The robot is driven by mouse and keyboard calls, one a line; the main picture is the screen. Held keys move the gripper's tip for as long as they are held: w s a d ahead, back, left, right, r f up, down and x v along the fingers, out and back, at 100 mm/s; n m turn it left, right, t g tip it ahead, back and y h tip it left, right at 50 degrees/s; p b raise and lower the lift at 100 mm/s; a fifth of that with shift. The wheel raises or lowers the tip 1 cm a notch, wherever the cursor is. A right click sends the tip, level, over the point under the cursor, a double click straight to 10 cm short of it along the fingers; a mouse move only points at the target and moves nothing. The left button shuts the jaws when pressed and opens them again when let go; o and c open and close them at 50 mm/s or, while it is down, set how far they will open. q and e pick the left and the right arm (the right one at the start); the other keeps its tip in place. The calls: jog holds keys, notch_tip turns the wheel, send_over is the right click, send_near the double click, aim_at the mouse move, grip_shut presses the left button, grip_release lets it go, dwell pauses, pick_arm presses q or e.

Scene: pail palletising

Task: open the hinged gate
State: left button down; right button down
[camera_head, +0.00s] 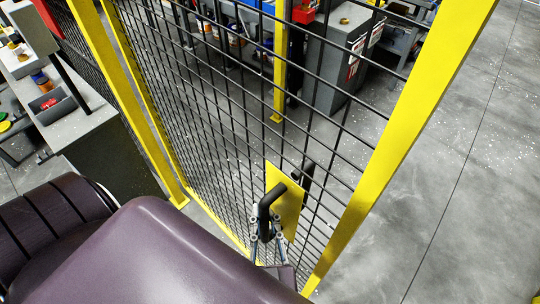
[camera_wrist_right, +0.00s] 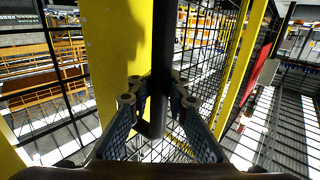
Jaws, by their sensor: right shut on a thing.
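The hinged gate is a black wire mesh panel in a yellow frame (camera_head: 405,120), running across the middle of the head view. A yellow plate (camera_head: 290,208) on its lower part carries a black handle (camera_head: 268,203). My right gripper (camera_head: 266,238) is shut on the handle, low on its bar. In the right wrist view the two fingers (camera_wrist_right: 158,103) close around the black handle bar (camera_wrist_right: 163,45), in front of the yellow plate (camera_wrist_right: 117,50). How far the gate stands open I cannot tell. My left gripper is not in view.
Bare grey floor (camera_head: 465,190) lies right of the gate's yellow edge. A yellow post (camera_head: 125,95) stands to the left, near a grey bench (camera_head: 80,120) with a bin on it. A grey cabinet (camera_head: 335,65) and shelving stand behind the mesh.

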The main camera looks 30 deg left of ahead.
jog(key=shift+d+f, duration=0.2)
jog(key=c, duration=2.1)
grip_release()
jog(key=shift+o, duration=1.3)
jog(key=shift+s+d+r, duration=0.1)
jog(key=shift+d, duration=0.1)
jog(key=shift+d+r, duration=0.1)
jog(key=shift+d, duration=0.05)
jog(key=shift+s, duration=0.4)
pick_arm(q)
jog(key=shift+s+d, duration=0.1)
pick_arm(e)
jog(key=v, duration=1.1)
jog(key=shift+d, duration=0.3)
